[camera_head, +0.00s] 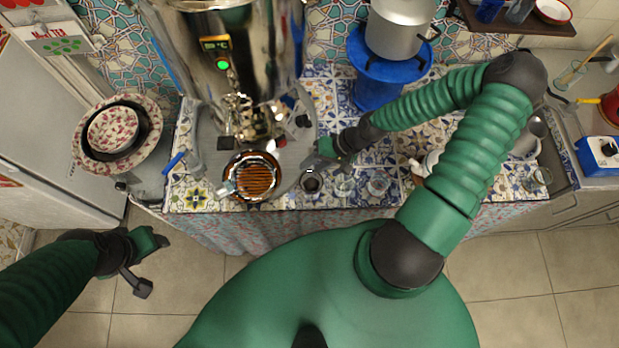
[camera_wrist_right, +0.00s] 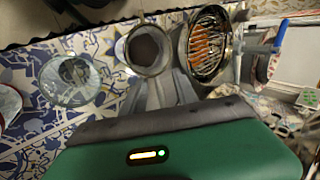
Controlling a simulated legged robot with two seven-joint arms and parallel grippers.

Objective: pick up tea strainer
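The tea strainer (camera_head: 312,182) looks like a small dark round cup with a metal rim, near the counter's front edge. In the right wrist view the strainer (camera_wrist_right: 148,50) lies just beyond my fingertips. My right gripper (camera_head: 314,161) is right behind it in the head view; in its wrist view the two grey fingers (camera_wrist_right: 161,84) stand a little apart close to the rim. Whether they touch it I cannot tell. My left gripper (camera_head: 150,264) is open and empty over the floor at left.
A round bowl with an orange-brown slatted inside (camera_head: 253,178) stands left of the strainer, below the shiny samovar (camera_head: 225,60). Clear glasses (camera_head: 378,184) stand to the right. A blue stand (camera_head: 376,92) carries a metal pot (camera_head: 397,28). Patterned bowls (camera_head: 113,130) sit at left.

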